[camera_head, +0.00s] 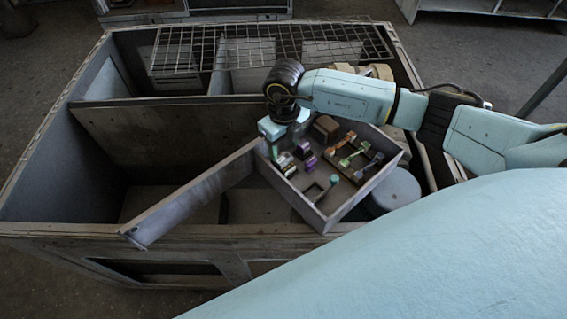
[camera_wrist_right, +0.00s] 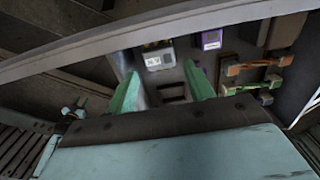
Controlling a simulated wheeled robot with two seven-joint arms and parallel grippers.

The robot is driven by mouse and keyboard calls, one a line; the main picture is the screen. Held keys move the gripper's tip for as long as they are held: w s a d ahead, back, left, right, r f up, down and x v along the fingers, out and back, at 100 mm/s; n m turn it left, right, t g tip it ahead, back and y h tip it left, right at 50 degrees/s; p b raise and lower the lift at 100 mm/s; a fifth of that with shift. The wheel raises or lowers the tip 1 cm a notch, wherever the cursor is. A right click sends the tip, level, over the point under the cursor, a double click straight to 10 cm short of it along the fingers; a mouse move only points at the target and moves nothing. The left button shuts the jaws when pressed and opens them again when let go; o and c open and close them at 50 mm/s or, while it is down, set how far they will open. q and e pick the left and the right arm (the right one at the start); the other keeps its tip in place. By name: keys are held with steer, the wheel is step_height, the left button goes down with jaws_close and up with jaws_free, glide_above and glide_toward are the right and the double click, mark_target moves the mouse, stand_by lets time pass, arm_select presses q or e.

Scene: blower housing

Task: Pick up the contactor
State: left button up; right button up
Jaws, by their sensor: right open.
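My right gripper (camera_head: 276,148) reaches down over the left part of an open electrical box. In the right wrist view its two green fingers (camera_wrist_right: 162,88) are spread apart with nothing held between them. A small grey block with a white label (camera_wrist_right: 157,57), possibly the contactor, lies just beyond the fingertips, roughly in line with the gap. A purple part with a white label (camera_wrist_right: 211,40) sits to its right. In the head view the small purple-and-grey parts (camera_head: 286,163) are beside the gripper, and which one is the contactor is hard to tell. My left gripper is not in view.
The box's raised wall (camera_head: 312,216) and its open door panel (camera_head: 190,205) stand around the parts. Orange and green parts (camera_head: 354,154) and a brown block (camera_head: 325,126) lie close by. A wire grid (camera_head: 270,45) covers the back of the large housing (camera_head: 150,130).

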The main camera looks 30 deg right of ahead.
mark_target(283, 158)
step_height(283, 158, down, 5)
steer(key=shift+a, duration=0.1)
steer(key=c, duration=0.7)
steer(key=shift+r, duration=0.1)
